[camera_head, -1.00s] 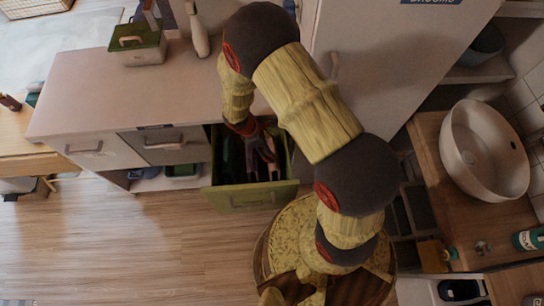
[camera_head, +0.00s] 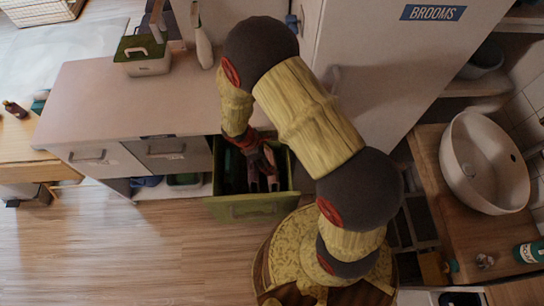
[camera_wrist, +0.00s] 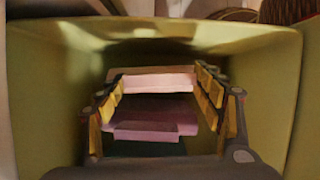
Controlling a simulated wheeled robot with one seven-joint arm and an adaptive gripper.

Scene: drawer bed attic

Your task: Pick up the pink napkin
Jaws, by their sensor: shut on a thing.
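The pink napkin (camera_wrist: 155,117) shows in the wrist view as flat, folded-looking pink layers, a paler one behind a mauve one. It lies between the two yellow-padded fingers of my gripper (camera_wrist: 160,105), which is shut on it. In the head view my gripper (camera_head: 262,163) reaches down into the open green drawer (camera_head: 250,208). Pink shows just below the fingers there, as part of the napkin (camera_head: 273,182). The fingers and the arm hide some of it. I cannot tell whether it touches the drawer bottom.
The green drawer walls (camera_wrist: 45,90) stand close on both sides of my gripper. The countertop (camera_head: 110,100) carries a green-lidded box (camera_head: 145,58) and a white bottle (camera_head: 203,45). A tall cabinet (camera_head: 400,60) stands to the right of the drawer. The wooden floor (camera_head: 110,250) at left is clear.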

